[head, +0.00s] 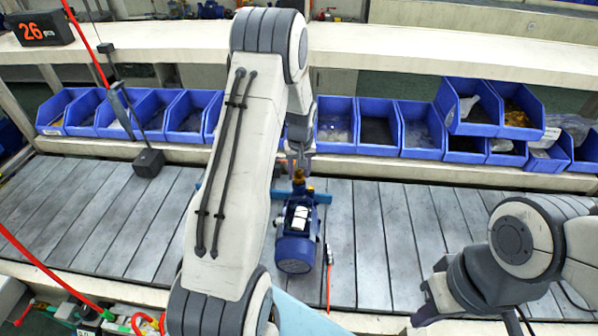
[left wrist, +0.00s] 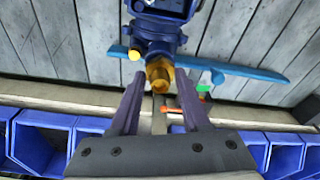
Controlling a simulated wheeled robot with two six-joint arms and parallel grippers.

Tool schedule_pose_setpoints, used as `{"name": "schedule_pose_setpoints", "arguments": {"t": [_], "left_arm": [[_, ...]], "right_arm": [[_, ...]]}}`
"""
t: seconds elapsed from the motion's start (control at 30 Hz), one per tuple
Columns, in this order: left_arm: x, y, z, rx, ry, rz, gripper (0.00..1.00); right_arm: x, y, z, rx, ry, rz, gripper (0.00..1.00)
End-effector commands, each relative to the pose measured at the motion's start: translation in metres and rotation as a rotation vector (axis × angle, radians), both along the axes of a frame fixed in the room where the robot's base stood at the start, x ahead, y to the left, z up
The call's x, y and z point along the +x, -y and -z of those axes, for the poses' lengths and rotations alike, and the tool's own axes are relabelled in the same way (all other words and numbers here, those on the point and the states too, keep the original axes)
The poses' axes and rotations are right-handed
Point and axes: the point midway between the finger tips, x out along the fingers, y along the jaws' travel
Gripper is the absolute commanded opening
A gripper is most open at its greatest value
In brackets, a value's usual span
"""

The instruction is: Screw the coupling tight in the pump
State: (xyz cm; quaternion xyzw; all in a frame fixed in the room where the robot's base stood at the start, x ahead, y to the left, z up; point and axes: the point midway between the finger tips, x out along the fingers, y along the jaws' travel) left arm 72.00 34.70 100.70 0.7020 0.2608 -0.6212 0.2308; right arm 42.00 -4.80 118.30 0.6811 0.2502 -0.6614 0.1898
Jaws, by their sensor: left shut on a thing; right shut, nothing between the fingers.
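The blue pump (head: 296,250) lies on the slatted surface at the middle, with its port end toward the bins. The brass coupling (left wrist: 159,74) sits at the pump's port, and its brass colour also shows in the head view (head: 298,174). My left gripper (head: 298,152) reaches down over that end. In the left wrist view, its fingers (left wrist: 160,82) are shut on the coupling, one on each side. How deep the coupling sits in the port cannot be told. My right gripper (head: 424,312) is low at the right, shut and empty, away from the pump; its fingertips are hard to make out.
A blue bar (left wrist: 235,70) runs crosswise at the pump's port end. Blue bins (head: 335,125) with parts line the back. A black box (head: 148,162) hangs at the left. An orange-ended cable (head: 328,262) is right of the pump. The slats (head: 375,235) farther right are clear.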

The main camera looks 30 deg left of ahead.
Motion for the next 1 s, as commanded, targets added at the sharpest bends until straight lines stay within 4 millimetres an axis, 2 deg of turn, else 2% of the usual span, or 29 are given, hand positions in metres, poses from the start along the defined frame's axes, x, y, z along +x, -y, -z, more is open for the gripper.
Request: {"name": "schedule_pose_setpoints", "arguments": {"t": [0.7, 0.73, 0.8, 1.0], "left_arm": [[0.0001, -0.0001, 0.0051, 0.0, 0.0, 0.0, 0.0], [0.0002, -0.0001, 0.0043, 0.001, 0.001, 0.0, 0.58], [0.0001, -0.0001, 0.0042, 0.0, 0.0, 0.0, 0.81], [0.0001, -0.0001, 0.0042, 0.0, 0.0, 0.0, 0.81]], "right_arm": [[0.0, 0.0, 0.004, 0.0, 0.0, 0.0, 0.0], [0.0, 0.0, 0.0033, 0.0, 0.0, 0.0, 0.0], [0.0, 0.0, 0.0031, 0.0, 0.0, 0.0, 0.0], [0.0, 0.0, 0.0032, 0.0, 0.0, 0.0, 0.0]]}}
